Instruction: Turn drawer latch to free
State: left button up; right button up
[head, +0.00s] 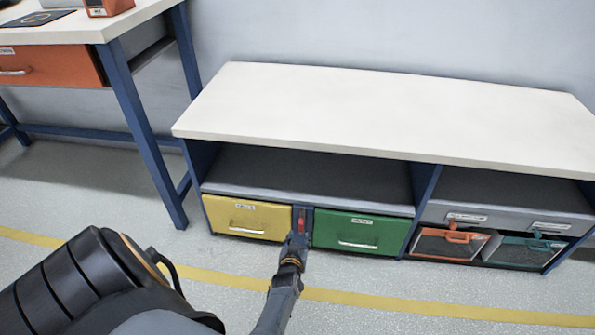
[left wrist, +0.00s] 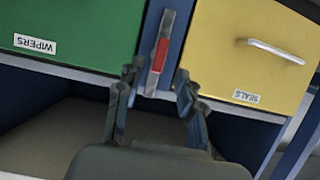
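The drawer latch (head: 302,221) is a narrow red piece on the blue post between the yellow drawer (head: 247,218) and the green drawer (head: 358,232). In the left wrist view the latch (left wrist: 159,52) is a slim silver bar with a red section, lying along the post. My left gripper (head: 297,240) is in front of the post and partly covers the latch's lower part. In the left wrist view its fingers (left wrist: 156,76) are apart, one on each side of the latch's end, with gaps showing. Contact cannot be told. Both drawers look shut. My right gripper is not in view.
The white-topped bench (head: 380,110) overhangs an open shelf (head: 310,172) above the drawers. Orange (head: 447,246) and teal (head: 522,252) bins sit at the lower right. A blue-legged table (head: 140,125) stands at the left. Floor in front is clear, with a yellow line.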

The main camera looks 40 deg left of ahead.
aim_at(301, 228)
pick_arm(q)
jog(key=shift+v, duration=1.15)
jog(key=shift+d+f, duration=0.25)
jog(key=shift+w, duration=0.15)
jog(key=shift+a+x, duration=0.15)
jog(key=shift+x, duration=1.9)
jog(key=shift+a+x, duration=0.15)
jog(key=shift+x, duration=1.85)
